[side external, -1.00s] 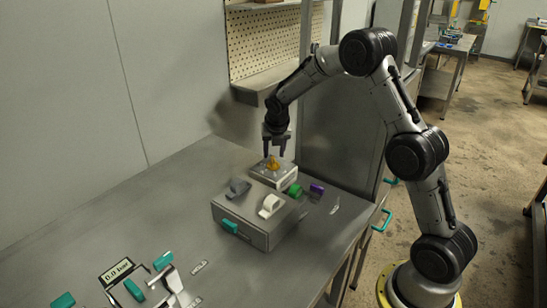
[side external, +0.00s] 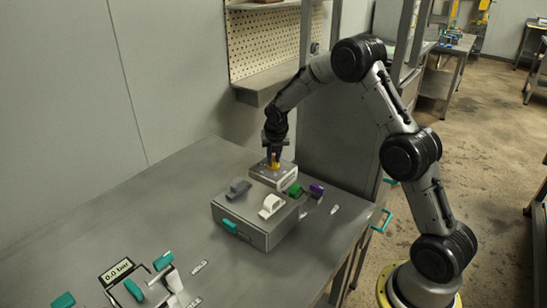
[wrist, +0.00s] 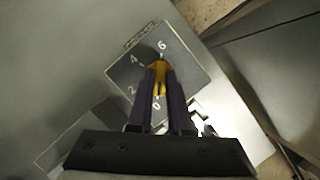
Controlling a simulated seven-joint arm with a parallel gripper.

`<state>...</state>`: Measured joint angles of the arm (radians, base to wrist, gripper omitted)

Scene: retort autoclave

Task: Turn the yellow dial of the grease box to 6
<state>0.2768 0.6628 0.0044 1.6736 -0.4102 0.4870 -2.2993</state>
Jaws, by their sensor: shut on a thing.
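The grease box (side external: 281,181) is a small light-grey box at the back of the bench. Its yellow dial (side external: 273,165) stands on top. In the wrist view the dial (wrist: 159,66) sits on a grey face (wrist: 190,73) marked 0, 2, 4 and 6. My gripper (side external: 272,159) points down over the box, shut on the dial. In the wrist view its two dark fingers (wrist: 161,80) lie on either side of the dial.
In front of the grease box stands a larger grey box (side external: 252,229) with a grey knob (side external: 239,187) and a white knob (side external: 271,206). A pressure display (side external: 117,270) is at front left.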

